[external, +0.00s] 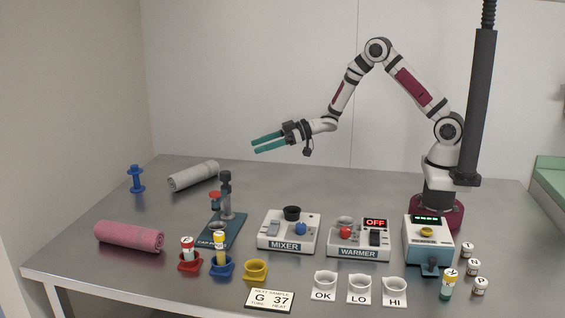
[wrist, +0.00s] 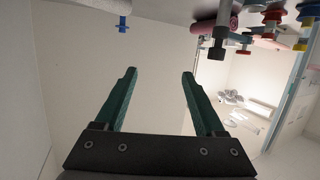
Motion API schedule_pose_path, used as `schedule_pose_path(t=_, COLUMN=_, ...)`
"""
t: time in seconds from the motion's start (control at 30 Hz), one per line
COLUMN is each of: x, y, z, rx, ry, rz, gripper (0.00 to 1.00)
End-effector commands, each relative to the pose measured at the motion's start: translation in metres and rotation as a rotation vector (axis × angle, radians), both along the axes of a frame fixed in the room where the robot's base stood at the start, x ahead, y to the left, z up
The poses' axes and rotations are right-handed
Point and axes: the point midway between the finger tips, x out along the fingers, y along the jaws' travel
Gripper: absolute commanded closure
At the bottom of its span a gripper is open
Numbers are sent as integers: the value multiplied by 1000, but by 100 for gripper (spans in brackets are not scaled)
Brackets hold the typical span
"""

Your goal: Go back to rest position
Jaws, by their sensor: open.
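My gripper (external: 268,142) is raised above the back of the table, left of my arm's base, and points left. Its two teal fingers are apart with nothing between them. In the wrist view the open fingers (wrist: 158,88) frame only bare wall. My arm is bent at the elbow, and nothing touches the gripper.
On the steel table (external: 110,215) stand a cap press (external: 226,205), a mixer (external: 289,232), a warmer (external: 358,240) and a blue-grey device (external: 428,242). Coloured cups, vials and OK, LO and HI holders line the front. A dark column (external: 475,110) stands right.

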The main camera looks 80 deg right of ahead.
Motion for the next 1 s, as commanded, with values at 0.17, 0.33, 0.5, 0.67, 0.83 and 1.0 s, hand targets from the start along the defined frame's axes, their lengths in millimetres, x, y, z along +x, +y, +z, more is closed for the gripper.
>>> schedule_pose_path(t=0.17, x=-63, y=-42, z=47, rx=-94, ry=348, rz=-418, gripper=29)
schedule_pose_path(t=0.33, x=-214, y=-29, z=56, rx=-32, ry=792, rz=-666, gripper=29)
schedule_pose_path(t=0.5, x=-352, y=25, z=55, rx=95, ry=1183, rz=-703, gripper=29)
schedule_pose_path(t=0.67, x=-416, y=58, z=58, rx=168, ry=1375, rz=-671, gripper=29)
schedule_pose_path(t=0.83, x=-428, y=64, z=59, rx=183, ry=1414, rz=-664, gripper=29)
schedule_pose_path(t=1.0, x=-427, y=64, z=59, rx=182, ry=1413, rz=-666, gripper=29)
